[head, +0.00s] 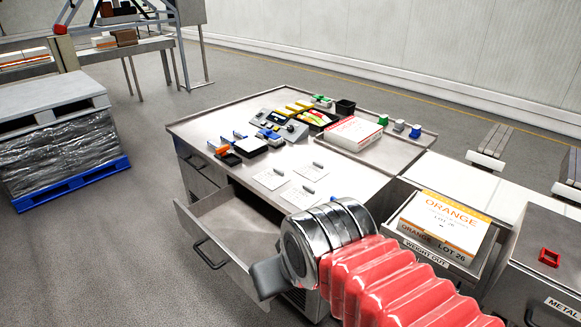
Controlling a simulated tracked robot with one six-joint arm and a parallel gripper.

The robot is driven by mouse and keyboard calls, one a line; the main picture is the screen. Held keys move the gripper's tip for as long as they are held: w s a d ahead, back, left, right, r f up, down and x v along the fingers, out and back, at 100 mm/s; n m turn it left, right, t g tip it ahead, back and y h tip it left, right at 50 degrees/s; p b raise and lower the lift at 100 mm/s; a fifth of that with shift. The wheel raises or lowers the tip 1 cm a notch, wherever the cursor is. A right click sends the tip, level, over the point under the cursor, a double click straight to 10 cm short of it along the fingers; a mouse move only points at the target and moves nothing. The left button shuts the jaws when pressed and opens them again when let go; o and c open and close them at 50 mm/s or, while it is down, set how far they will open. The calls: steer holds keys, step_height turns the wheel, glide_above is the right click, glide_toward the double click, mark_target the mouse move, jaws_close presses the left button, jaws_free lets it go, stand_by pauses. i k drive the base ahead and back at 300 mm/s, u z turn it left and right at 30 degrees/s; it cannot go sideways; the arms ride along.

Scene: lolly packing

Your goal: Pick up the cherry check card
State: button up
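Three white cards lie on the steel worktop, each with a small grey piece on or beside it: a left card (267,180), a back card (312,173) and a front card (298,198). Their print is too small to read, so I cannot tell which is the cherry check card. My gripper (268,279) is in front of the worktop, near the open drawer and apart from the cards. Only a grey part of it shows past my metal wrist, so its opening is hidden.
An open drawer (236,222) juts out from the worktop's front left. A white box with red print (352,134), a grey keypad device (281,126) and small coloured items stand behind the cards. An orange-labelled carton (440,222) is at right. A wrapped pallet (62,150) stands far left.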

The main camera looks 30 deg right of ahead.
mark_target(314, 172)
steer(key=u, duration=0.1)
steer(key=i, duration=1)
steer(key=z, duration=0.45)
